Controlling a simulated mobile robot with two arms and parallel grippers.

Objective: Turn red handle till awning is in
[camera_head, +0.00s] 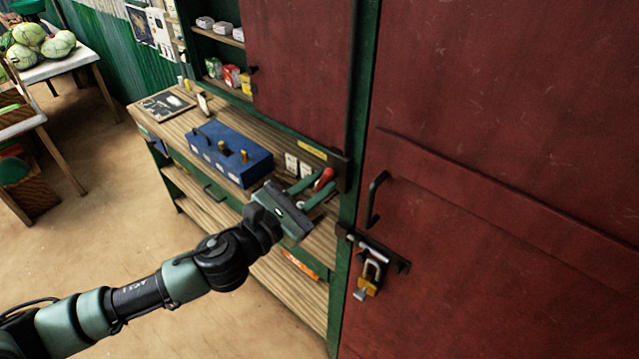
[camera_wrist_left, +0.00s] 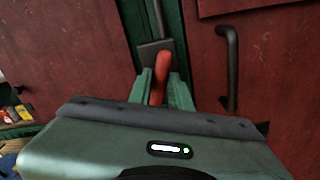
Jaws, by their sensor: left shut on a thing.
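The red handle (camera_head: 324,179) is a short red grip beside the green post, just left of the red door. My left gripper (camera_head: 312,188) reaches it from the left, and its green fingers are shut on the red handle. In the left wrist view the red handle (camera_wrist_left: 160,77) stands between the two fingers (camera_wrist_left: 160,92), tilted slightly, with a dark metal rod and plate behind it. The lower end of the handle is hidden behind the gripper body. The awning is not in view. My right gripper is not in view.
A wooden counter (camera_head: 178,124) holds a blue box (camera_head: 217,152) with brass knobs, left of my gripper. A black door handle (camera_head: 376,198) and a padlock (camera_head: 369,281) are close on the right. Open floor (camera_head: 110,220) lies at the left.

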